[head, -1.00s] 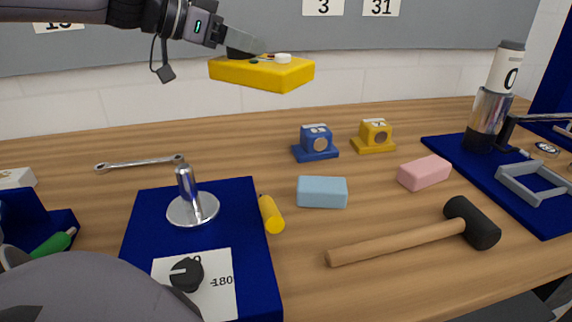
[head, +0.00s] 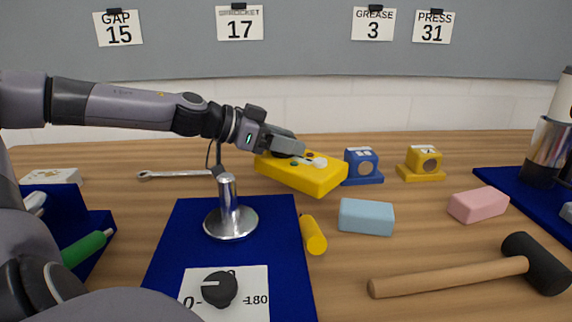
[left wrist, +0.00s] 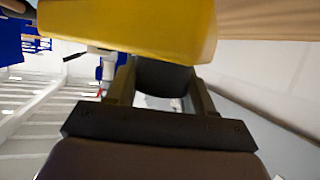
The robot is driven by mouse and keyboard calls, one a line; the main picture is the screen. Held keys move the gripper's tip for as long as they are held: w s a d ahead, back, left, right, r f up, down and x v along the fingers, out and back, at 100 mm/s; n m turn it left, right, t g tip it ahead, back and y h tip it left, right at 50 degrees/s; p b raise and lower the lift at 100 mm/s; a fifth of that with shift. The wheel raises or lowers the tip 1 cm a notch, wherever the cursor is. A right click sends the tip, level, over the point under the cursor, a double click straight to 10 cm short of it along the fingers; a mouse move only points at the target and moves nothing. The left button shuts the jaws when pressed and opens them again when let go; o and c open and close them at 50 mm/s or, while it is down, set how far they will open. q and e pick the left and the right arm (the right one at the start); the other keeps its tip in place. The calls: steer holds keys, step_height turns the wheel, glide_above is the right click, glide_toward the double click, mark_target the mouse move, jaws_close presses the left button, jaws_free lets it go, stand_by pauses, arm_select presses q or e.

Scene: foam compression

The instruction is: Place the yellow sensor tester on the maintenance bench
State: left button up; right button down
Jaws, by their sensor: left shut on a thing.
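The yellow sensor tester (head: 305,176) is a flat yellow box with a white knob and small dark and green details on top. My left gripper (head: 292,150) is shut on its rear left part and holds it above the wooden maintenance bench (head: 430,222). I cannot tell whether its lower edge touches the bench. In the left wrist view the tester's yellow body (left wrist: 130,28) fills the top, beyond the gripper fingers (left wrist: 160,85). The tester partly overlaps the blue block in the head view. My right gripper is not in view.
A blue block (head: 362,166) and a yellow block (head: 423,163) stand behind. A metal post (head: 229,212) stands on a blue mat (head: 178,230). A yellow cylinder (head: 313,236), light blue block (head: 366,216), pink block (head: 478,204) and mallet (head: 460,275) lie in front.

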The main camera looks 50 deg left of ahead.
mark_target(269, 155)
arm_select(q)
step_height(269, 155, down, 4)
steer(key=shift+f+b, duration=0.1)
steer(key=shift+b, duration=0.45)
steer(key=o, duration=1.4)
steer(key=shift+f, duration=0.1)
steer(key=shift+o, duration=0.2)
steer(key=shift+s+a+r, duration=0.15)
steer(key=shift+s+r, duration=0.2)
steer(key=shift+s, duration=0.05)
steer(key=v, duration=1.1)
steer(key=shift+b, duration=0.3)
